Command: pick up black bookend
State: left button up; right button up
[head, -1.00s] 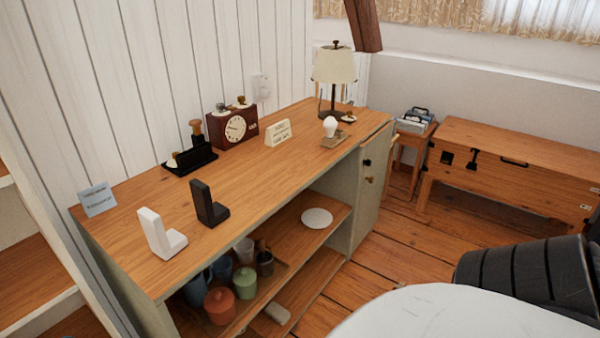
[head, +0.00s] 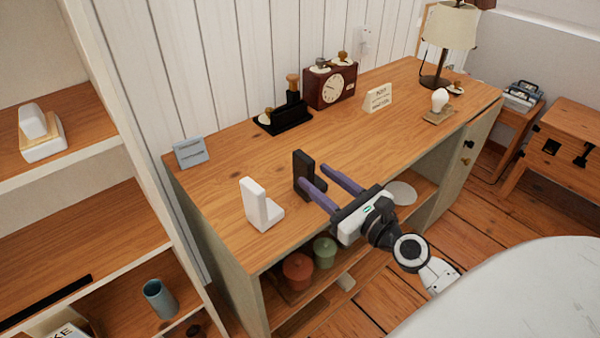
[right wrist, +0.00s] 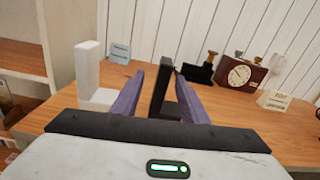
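The black bookend (head: 303,170) is an upright L shape on the wooden cabinet top, just right of a white bookend (head: 258,206). My right gripper (head: 318,186) is open, with its two purple fingers reaching over the cabinet's front edge toward the black bookend. In the right wrist view the black bookend (right wrist: 162,88) shows between the two fingers, and the white bookend (right wrist: 90,75) stands outside the left finger. Whether the fingers touch the black bookend cannot be told. My left gripper is not in view.
A blue-grey card (head: 190,152), a black stand (head: 284,118), a brown clock (head: 331,88), a cream sign (head: 378,97) and a lamp (head: 449,30) stand along the cabinet top (head: 235,150). Pots sit on the shelf below. A shelf unit (head: 70,235) stands at left.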

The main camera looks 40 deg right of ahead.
aim_at(313, 166)
jog(key=shift+m, duration=0.6)
jog(key=w, duration=0.1)
jog(key=w+r, duration=0.1)
jog(key=w+p, duration=0.1)
jog(key=w, duration=0.1)
jog(key=shift+w+d+r, duration=0.1)
jog(key=shift+d+r, duration=0.05)
jog(key=shift+d, duration=0.15)
jog(key=shift+w+a+f+p, duration=0.1)
jog(key=shift+w+f+p, duration=0.05)
jog(key=shift+w, duration=1.5)
jog(key=shift+w+a+f+p, duration=0.1)
jog(key=shift+w+f+p, duration=0.05)
jog(key=shift+w, duration=1.45)
grip_shut()
jog(key=shift+r, duration=0.25)
